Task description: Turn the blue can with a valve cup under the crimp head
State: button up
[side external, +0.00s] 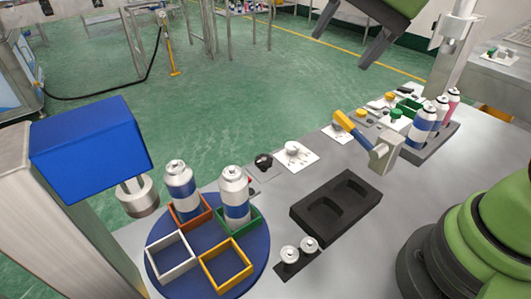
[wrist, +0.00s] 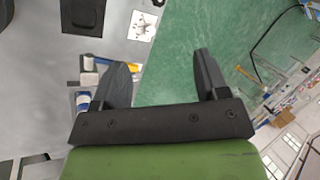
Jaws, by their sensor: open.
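A blue turntable (side external: 207,245) bears white, red, green and yellow square holders. A blue-banded can (side external: 182,190) stands upright in the red holder (side external: 205,214). Another blue-banded can (side external: 235,200) stands in the green holder (side external: 254,218). I cannot tell for sure which can has a valve cup. The white holder (side external: 170,257) and yellow holder (side external: 226,264) are empty. The crimp head (side external: 137,196) hangs under a blue housing (side external: 90,145), beside the red-holder can. My gripper (side external: 345,46) is open and empty, high above the far side of the bench; its fingers show in the wrist view (wrist: 160,65).
Two silver valve cups (side external: 299,250) sit on a dark plate. A black recessed tray (side external: 336,207), a yellow-and-blue lever (side external: 352,129) and a knob plate (side external: 295,154) are on the bench. A rack at right holds blue-banded cans (side external: 424,124) and a pink one (side external: 453,97).

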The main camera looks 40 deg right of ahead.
jog(key=w+f+m+g, duration=0.2)
jog(key=w+f+m, duration=0.3)
jog(key=w+f, duration=0.3)
jog(key=m+g+y, duration=0.1)
jog(key=m+y, duration=0.1)
jog(key=m, duration=0.2)
send_near(265, 158)
jog(key=shift+h, duration=0.3)
jog(key=x, duration=0.8)
jog(key=shift+a+f, duration=0.15)
jog(key=shift+a, duration=0.3)
jog(key=c, duration=0.9)
